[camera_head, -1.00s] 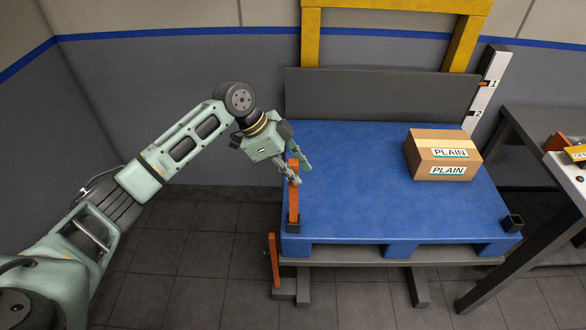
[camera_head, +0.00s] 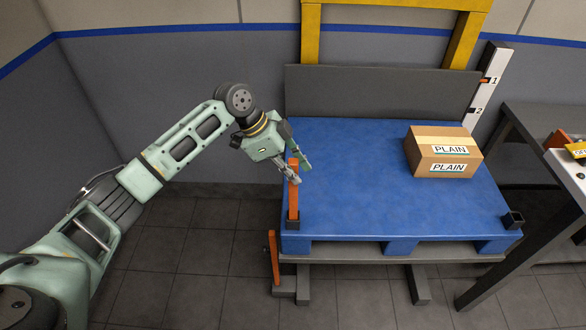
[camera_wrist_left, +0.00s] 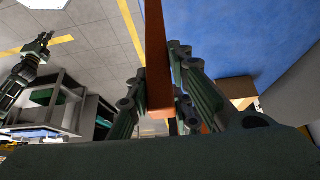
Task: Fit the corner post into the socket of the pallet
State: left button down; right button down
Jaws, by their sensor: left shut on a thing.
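The orange corner post (camera_head: 293,203) stands about upright at the near left corner of the blue pallet (camera_head: 370,205). Its lower end meets the dark socket (camera_head: 292,225) there; I cannot tell how deep it sits. My left gripper (camera_head: 300,174) is shut on the upper part of the post. In the left wrist view the post (camera_wrist_left: 157,60) runs between the fingers. A second dark socket (camera_head: 513,221) at the near right corner is empty.
A cardboard box (camera_head: 442,152) marked PLAIN sits on the pallet's right side. A grey panel (camera_head: 380,93) stands behind the pallet, with a numbered white post (camera_head: 488,85) at its right. Another orange post (camera_head: 273,258) stands low beside the pallet. A dark table frame (camera_head: 530,140) is at the right.

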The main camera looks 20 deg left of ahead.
pick_arm(q)
jog(key=shift+f, duration=0.2)
jog(key=c, duration=1.5)
grip_release()
jog(key=shift+c, duration=0.4)
notch_tip(320, 180, up, 10)
jog(key=p, duration=0.9)
jog(key=shift+f, duration=0.15)
jog(key=shift+r, duration=1.2)
